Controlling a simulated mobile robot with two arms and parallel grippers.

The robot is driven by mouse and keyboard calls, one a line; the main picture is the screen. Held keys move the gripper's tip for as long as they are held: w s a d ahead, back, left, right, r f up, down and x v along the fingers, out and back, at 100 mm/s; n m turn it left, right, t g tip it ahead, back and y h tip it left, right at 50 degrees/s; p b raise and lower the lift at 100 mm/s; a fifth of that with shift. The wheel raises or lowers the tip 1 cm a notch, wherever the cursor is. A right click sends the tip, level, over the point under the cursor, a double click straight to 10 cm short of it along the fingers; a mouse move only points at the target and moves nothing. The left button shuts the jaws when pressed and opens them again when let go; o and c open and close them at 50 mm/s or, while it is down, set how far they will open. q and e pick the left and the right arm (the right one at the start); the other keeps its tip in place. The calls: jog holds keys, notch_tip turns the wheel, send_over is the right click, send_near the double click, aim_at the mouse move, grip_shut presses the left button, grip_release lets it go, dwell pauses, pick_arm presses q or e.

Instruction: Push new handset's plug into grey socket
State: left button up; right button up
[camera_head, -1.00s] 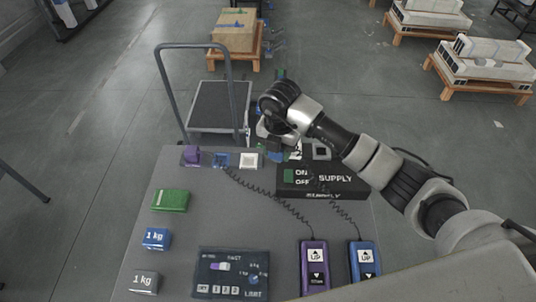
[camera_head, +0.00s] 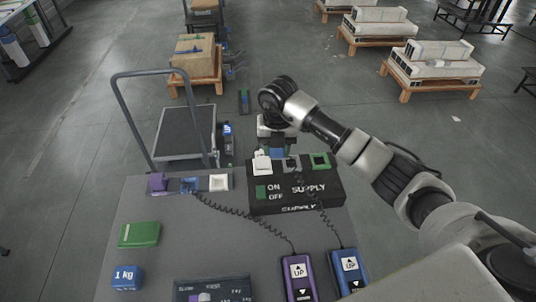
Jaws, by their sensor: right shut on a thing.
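My right gripper (camera_head: 277,143) is shut on a small blue plug (camera_head: 278,153), just behind the black supply box's back edge. The grey socket (camera_head: 292,163) is on the supply box (camera_head: 325,190), close to the right of the plug; whether they touch I cannot tell. The blue handset (camera_head: 347,270) lies at the front right, and its coiled cord runs up toward the grey socket. My left gripper is not in view.
A white socket (camera_head: 262,164) and a green one (camera_head: 320,162) flank the grey socket. A trolley (camera_head: 186,132) stands behind.

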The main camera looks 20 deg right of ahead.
jog(key=w+d+n+b, duration=0.1)
jog(key=w+d+b, duration=0.15)
jog(key=d, duration=0.35)
jog(key=b, duration=0.3)
send_over(291, 164)
jog(key=shift+n, duration=0.3)
notch_tip(291, 164, down, 4)
jog(key=shift+s+a+f, duration=0.1)
jog(key=shift+s+f, duration=0.05)
jog(key=shift+f, duration=0.1)
jog(key=shift+f+b, duration=0.6)
jog(key=shift+f, duration=0.3)
dwell(0.6)
jog(key=shift+f+b, duration=0.45)
jog(key=shift+f, duration=0.55)
dwell(0.5)
